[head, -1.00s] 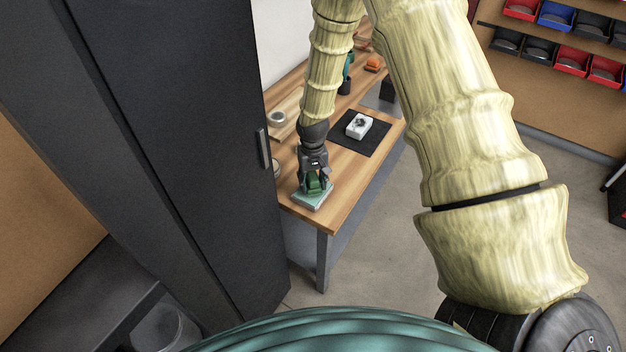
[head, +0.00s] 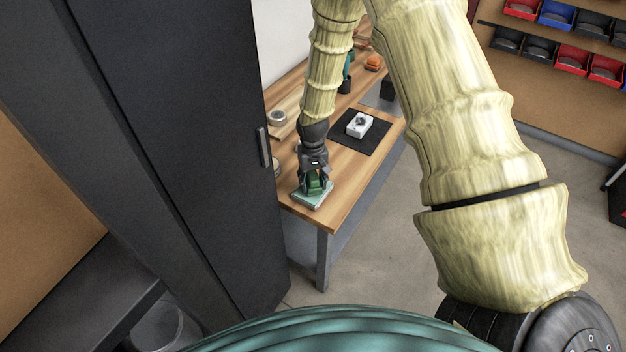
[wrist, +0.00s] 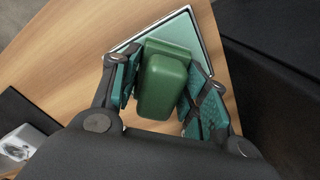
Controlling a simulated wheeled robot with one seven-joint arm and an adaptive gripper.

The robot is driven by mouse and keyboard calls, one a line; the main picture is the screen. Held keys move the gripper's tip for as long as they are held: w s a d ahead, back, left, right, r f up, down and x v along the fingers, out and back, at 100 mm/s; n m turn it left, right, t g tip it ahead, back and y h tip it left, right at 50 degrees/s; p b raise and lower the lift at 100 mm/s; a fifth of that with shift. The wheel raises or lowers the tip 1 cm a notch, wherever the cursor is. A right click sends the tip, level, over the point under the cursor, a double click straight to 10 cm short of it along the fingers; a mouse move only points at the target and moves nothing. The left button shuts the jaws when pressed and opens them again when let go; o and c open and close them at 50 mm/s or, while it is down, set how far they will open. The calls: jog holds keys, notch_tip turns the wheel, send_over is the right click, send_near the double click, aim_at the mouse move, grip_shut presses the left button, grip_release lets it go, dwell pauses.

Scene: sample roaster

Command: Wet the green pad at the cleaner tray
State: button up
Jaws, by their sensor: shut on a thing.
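The green pad, a block with rounded edges (wrist: 163,84), is between the teal-lined fingers of my gripper (wrist: 164,88) in the wrist view. My gripper is shut on it. The cleaner tray (wrist: 183,33) is a pale teal square with a thin light rim, and the pad covers part of it. In the head view the tray (head: 311,201) lies at the near end of the wooden bench, and my gripper (head: 313,186) points down over it with the pad. I cannot tell whether the pad's underside touches the tray.
A black mat (head: 377,142) with a white device (head: 359,125) lies farther back on the wooden bench (head: 341,190). A round container (head: 277,117) is at the bench's left. A tall dark cabinet (head: 190,130) stands close on the left. Bench surface right of the tray is clear.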

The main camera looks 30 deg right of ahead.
aim_at(313, 175)
jog(key=shift+f, duration=0.4)
dwell(1.5)
jog(key=shift+r, duration=0.1)
jog(key=shift+r+p, duration=2.4)
jog(key=shift+r, duration=1.05)
